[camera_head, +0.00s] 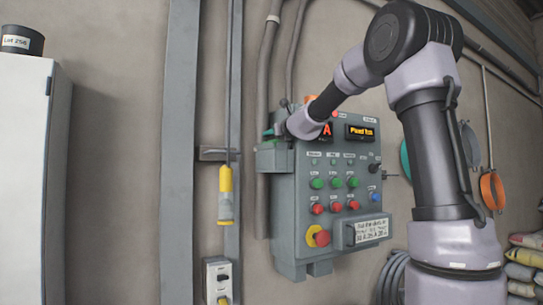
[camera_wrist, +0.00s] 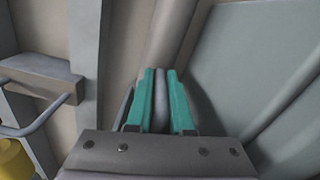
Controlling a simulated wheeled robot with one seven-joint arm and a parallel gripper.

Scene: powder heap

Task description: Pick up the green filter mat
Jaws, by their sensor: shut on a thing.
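My gripper (camera_wrist: 160,75) shows in the wrist view as two teal fingers pointing up and away. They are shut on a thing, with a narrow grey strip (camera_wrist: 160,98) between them. I cannot tell whether this strip is the held thing or background. In the camera_head view my gripper (camera_head: 267,132) is small and partly hidden by my wrist. It is at the upper left side of the grey control panel (camera_head: 330,270), just above a grey box-like bracket (camera_head: 272,159). I cannot clearly make out a green filter mat in either view.
A yellow hanging handle (camera_head: 226,192) is left of the panel, below a wall bracket (camera_head: 215,154). Panel buttons and a red stop knob (camera_head: 322,238) lie close by. A white cabinet (camera_head: 25,180) stands far left. A teal ring (camera_head: 405,160) and an orange ring (camera_head: 492,188) hang at right.

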